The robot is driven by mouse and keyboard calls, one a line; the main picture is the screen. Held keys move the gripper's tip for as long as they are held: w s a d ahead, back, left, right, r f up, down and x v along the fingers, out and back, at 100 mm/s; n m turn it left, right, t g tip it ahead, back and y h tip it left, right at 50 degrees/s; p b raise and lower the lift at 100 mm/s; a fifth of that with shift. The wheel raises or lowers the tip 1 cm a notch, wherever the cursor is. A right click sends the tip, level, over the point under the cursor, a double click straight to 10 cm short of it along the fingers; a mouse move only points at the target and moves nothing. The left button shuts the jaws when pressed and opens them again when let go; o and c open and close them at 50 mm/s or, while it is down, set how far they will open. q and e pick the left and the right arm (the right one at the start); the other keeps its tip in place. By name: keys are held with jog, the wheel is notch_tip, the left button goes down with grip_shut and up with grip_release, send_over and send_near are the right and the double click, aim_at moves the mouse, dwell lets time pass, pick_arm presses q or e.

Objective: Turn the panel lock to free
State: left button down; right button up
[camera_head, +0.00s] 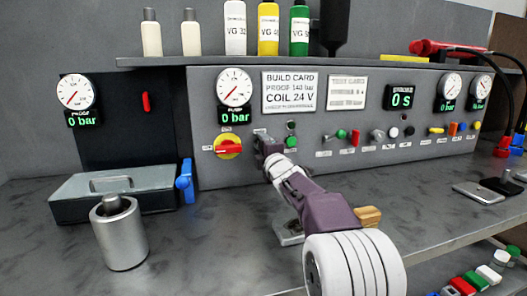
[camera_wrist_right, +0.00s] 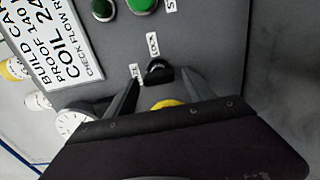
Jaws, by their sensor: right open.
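The panel lock (camera_wrist_right: 158,73) shows in the right wrist view as a small black knob on the grey panel, with a label reading LOCK just above it and another small label to its left. In the head view it is hidden behind my right gripper. My right gripper (camera_head: 264,146) is up at the panel, just right of the red and yellow rotary switch (camera_head: 228,146). In the right wrist view its two dark fingers (camera_wrist_right: 162,80) are apart, one on each side of the lock, and hold nothing. I cannot tell whether they touch it. My left gripper is out of view.
Green buttons (camera_head: 291,142) and toggle levers (camera_head: 354,138) sit right of the gripper. A gauge (camera_head: 235,87) is above the switch. A metal cylinder (camera_head: 120,238) and a lidded metal box (camera_head: 75,197) stand on the bench at left. Bottles (camera_head: 235,27) line the shelf above.

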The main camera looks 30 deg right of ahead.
jog(key=v, duration=0.9)
